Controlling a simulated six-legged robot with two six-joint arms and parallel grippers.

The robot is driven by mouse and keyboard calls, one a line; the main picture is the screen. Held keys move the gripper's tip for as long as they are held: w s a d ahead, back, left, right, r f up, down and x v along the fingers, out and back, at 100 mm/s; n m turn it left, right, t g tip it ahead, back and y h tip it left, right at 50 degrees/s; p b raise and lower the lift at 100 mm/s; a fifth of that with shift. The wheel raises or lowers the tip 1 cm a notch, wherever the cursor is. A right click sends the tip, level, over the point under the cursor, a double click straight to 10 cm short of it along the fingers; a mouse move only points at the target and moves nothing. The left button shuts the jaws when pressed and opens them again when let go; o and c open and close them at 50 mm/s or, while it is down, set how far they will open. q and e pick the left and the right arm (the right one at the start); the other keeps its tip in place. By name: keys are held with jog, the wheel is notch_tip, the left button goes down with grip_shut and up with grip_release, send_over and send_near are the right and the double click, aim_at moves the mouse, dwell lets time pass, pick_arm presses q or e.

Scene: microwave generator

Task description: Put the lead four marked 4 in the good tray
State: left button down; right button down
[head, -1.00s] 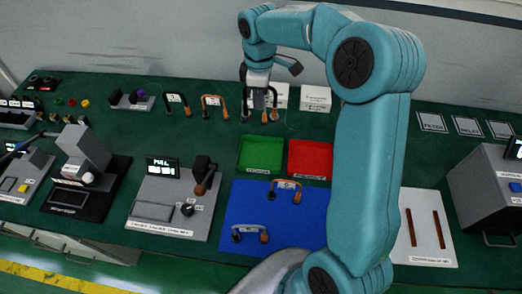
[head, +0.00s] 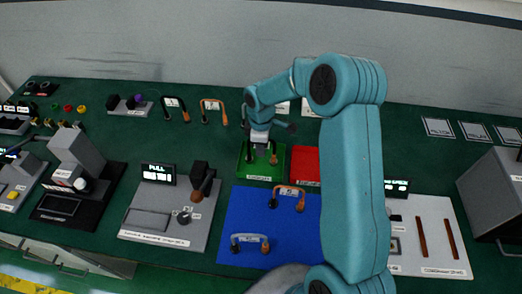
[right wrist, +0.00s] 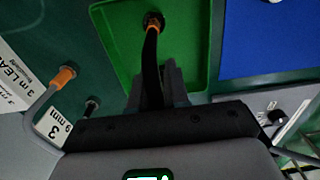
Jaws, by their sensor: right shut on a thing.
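My right gripper (head: 260,143) is shut on a dark lead (head: 274,158) and holds it over the green tray (head: 242,172). In the right wrist view the gripper (right wrist: 153,85) grips the lead's black cable (right wrist: 151,58), whose orange-brown plug end is over the green tray floor (right wrist: 185,50). The number on the held lead is not readable. I cannot tell whether its plugs touch the tray floor. A grey lead with an orange plug (right wrist: 62,75), by a tag marked 3, lies outside the tray. My left gripper is not in view.
A red tray (head: 304,165) stands right of the green tray, partly behind my arm. A blue mat (head: 245,215) with two leads lies in front. More leads stand behind left (head: 214,110). A grey test unit (head: 160,215) is at front left.

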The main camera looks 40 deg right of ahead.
jog(key=shift+f, duration=0.15)
jog(key=c, duration=1.1)
grip_release()
notch_tip(320, 180, up, 7)
jog(key=p, duration=0.5)
notch_tip(320, 180, up, 4)
jog(key=shift+r, duration=0.7)
jog(key=shift+s, duration=0.1)
